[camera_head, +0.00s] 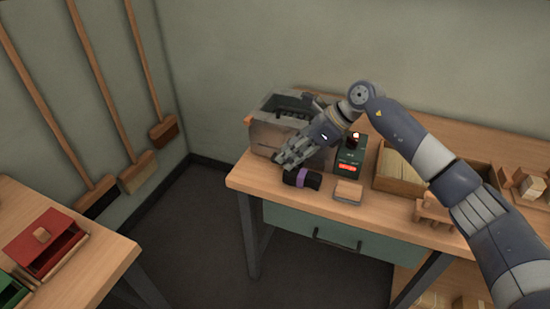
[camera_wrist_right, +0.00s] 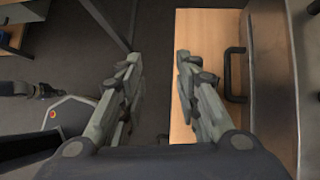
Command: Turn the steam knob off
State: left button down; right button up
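A grey metal box (camera_head: 268,133) with an open top stands at the bench's left end. A small orange part (camera_head: 248,119) shows at its left edge; I cannot tell whether it is the steam knob. My right gripper (camera_head: 283,161) is in front of the box's right part and hides some of it. In the right wrist view my right gripper (camera_wrist_right: 158,62) is open, with nothing between its fingers. The metal side (camera_wrist_right: 268,80) at the right there carries a black handle (camera_wrist_right: 233,75). No knob is clearly visible.
A green device (camera_head: 349,158) with a lit red display stands right of the box on the wooden bench (camera_head: 262,181). A dark roll with a purple band (camera_head: 301,178) and a small block (camera_head: 347,192) lie near the front edge. Brooms lean on the left wall.

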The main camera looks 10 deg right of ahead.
jog(key=shift+s+a+r+m+y, duration=0.15)
jog(key=shift+a+y, duration=0.2)
jog(key=shift+a, duration=0.45)
jog(key=shift+s+a+r+m+y, duration=0.15)
jog(key=shift+a+y, duration=0.25)
jog(key=shift+a, duration=0.4)
jog(key=shift+s+a+r+y, duration=0.1)
jog(key=shift+s+a+y, duration=0.2)
jog(key=shift+a, duration=0.5)
jog(key=shift+w, duration=0.1)
